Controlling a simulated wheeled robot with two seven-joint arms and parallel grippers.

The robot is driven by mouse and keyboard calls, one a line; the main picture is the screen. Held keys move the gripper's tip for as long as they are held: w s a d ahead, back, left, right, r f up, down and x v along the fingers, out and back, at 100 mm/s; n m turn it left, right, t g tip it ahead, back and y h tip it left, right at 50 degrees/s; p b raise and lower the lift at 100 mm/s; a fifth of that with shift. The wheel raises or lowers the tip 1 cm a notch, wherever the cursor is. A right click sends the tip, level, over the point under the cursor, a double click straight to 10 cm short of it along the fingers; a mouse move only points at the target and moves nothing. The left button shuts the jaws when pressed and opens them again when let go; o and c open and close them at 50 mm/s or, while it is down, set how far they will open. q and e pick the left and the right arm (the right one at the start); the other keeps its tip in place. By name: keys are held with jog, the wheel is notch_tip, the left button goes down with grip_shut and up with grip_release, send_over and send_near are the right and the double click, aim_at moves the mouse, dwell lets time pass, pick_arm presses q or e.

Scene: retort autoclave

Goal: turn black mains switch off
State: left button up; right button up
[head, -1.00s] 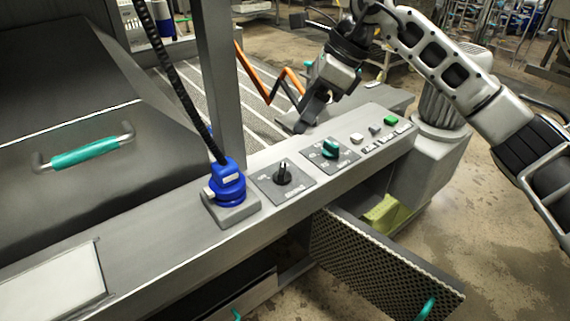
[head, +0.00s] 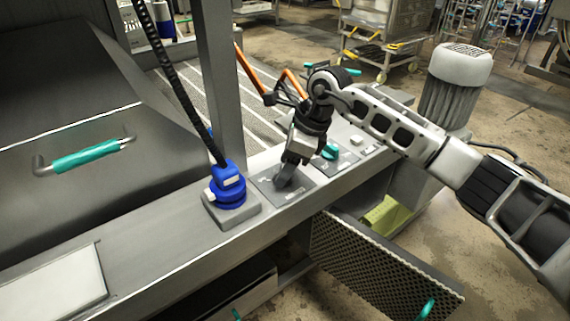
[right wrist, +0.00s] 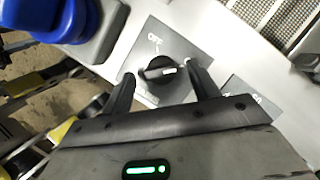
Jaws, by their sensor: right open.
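The black mains switch (right wrist: 158,71) is a round knob on a grey plate (right wrist: 180,48), in the right wrist view. A white mark on the knob points to the right in that view, away from the "OFF" lettering above it. My right gripper (right wrist: 160,75) is open, with one finger on each side of the knob; I cannot tell whether they touch it. In the head view my right gripper (head: 284,182) is over the switch plate (head: 300,193) and hides the knob. My left gripper is not in view.
A blue plug (head: 228,188) with a black coiled cable stands just left of the switch plate. A teal knob (head: 330,152) is just to the right. A grey post (head: 220,80) rises behind the panel. A perforated open flap (head: 385,262) hangs below.

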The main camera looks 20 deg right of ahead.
jog(key=shift+a+f, duration=0.1)
jog(key=shift+f, duration=0.25)
jog(key=c, duration=1)
